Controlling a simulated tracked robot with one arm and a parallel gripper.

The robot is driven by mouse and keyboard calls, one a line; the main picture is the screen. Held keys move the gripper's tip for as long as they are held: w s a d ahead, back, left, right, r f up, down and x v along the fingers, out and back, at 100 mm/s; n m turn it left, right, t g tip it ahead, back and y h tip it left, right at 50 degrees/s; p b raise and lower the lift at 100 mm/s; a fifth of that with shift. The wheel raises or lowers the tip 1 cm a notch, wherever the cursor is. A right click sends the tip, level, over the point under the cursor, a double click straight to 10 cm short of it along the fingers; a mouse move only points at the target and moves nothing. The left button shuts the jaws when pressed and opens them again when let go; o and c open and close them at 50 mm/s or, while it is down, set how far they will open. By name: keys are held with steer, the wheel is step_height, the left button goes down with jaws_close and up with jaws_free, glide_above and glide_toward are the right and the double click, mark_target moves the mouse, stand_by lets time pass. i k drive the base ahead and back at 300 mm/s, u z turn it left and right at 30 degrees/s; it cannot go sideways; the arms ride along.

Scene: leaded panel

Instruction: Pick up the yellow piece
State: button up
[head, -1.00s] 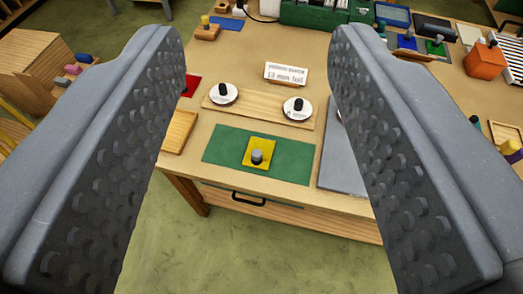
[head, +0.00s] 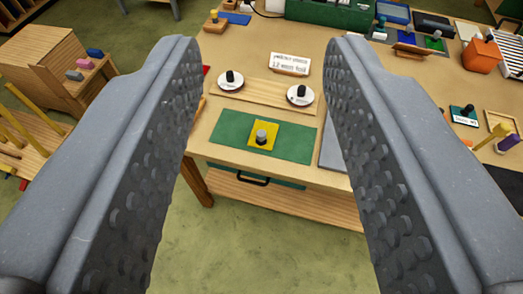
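The yellow piece (head: 270,143) is a flat yellow square with a grey knob (head: 262,136) standing on it. It lies on a green mat (head: 232,128) near the front edge of the wooden table. My gripper (head: 262,45) is open and empty. Its two grey, studded fingers frame the view on the left and right, with the yellow piece seen between them and farther away, touching neither.
Behind the mat, a wooden board (head: 262,91) bears two white discs with black knobs, and a small sign (head: 290,64) stands behind it. A grey plate (head: 331,157) lies right of the mat, partly hidden by my right finger.

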mark_target(263, 135)
steer(key=k, duration=1)
steer(key=u, duration=0.55)
steer(key=i, duration=2)
steer(key=z, duration=0.5)
